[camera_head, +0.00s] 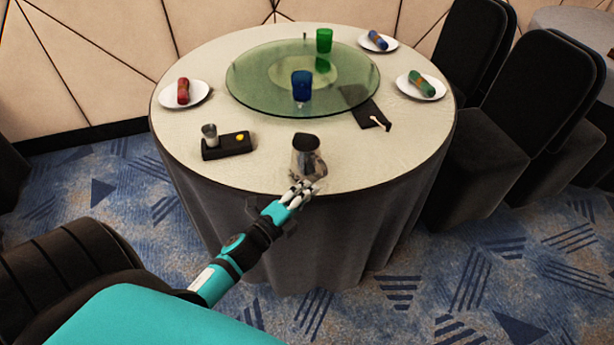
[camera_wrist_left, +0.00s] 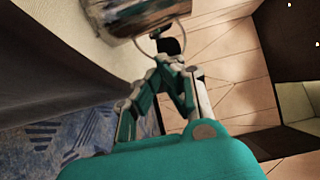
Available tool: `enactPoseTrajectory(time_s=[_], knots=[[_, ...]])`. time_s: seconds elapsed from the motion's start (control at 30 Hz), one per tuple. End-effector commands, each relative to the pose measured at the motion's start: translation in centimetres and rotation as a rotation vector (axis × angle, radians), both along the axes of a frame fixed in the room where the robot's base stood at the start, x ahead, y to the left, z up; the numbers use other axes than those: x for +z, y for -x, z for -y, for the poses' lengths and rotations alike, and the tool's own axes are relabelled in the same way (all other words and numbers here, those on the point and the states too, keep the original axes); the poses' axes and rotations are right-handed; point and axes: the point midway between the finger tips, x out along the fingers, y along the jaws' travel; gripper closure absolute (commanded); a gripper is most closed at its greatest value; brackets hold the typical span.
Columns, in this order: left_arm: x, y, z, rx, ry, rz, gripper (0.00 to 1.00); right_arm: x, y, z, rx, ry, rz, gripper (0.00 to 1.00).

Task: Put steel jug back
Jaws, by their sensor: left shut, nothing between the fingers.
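The steel jug (camera_head: 307,157) stands upright on the round table near its front edge, dark inside and shiny on its side. In the left wrist view the jug's metal body (camera_wrist_left: 135,14) fills the top, with a thin curved rim or handle near the fingers. My left gripper (camera_head: 299,192) is at the front of the jug, at the table edge, with its fingers closed and nothing between them. It also shows in the left wrist view (camera_wrist_left: 168,62), just below the jug. Whether the fingertips touch the jug I cannot tell. My right gripper is not in view.
A black tray (camera_head: 226,152) with a small metal cup (camera_head: 210,135) is left of the jug. A glass turntable (camera_head: 250,90) holds a blue glass (camera_head: 302,85) and a green glass (camera_head: 324,40). Plates with napkins and a black folder (camera_head: 366,111) lie around. Chairs (camera_head: 519,100) stand at right.

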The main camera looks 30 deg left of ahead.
Motion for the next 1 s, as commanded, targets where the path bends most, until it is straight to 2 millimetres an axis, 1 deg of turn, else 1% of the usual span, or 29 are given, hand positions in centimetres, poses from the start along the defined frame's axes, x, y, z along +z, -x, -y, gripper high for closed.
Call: enactPoseTrajectory(time_s=[0.03,0.13,0.2,0.27,0.4,0.63,0.77,0.87,1.0], knots=[[0.2,-1.1,-0.1,0.001,-0.002,0.001,1.00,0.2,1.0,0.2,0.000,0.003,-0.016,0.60],[0.1,-2.1,-1.3,0.001,-0.003,0.000,1.00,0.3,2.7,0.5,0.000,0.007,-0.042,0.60],[0.1,-2.8,-1.8,0.001,-0.002,0.000,1.00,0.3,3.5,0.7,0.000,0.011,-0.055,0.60],[0.0,-3.1,-2.1,0.001,-0.001,-0.002,1.00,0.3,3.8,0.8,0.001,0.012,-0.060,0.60],[0.0,-3.6,-2.4,0.001,0.000,-0.001,1.00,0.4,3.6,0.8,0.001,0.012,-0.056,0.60],[-0.1,-3.6,-2.5,0.001,0.001,-0.001,1.00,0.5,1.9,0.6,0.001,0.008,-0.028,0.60],[-0.1,-3.7,-2.6,0.000,0.001,-0.001,1.00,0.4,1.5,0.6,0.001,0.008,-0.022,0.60],[-0.1,-4.6,-3.2,-0.001,0.000,0.001,1.00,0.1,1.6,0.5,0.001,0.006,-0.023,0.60],[-0.1,-6.2,-4.6,0.000,-0.001,0.000,1.00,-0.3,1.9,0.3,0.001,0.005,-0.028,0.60]])
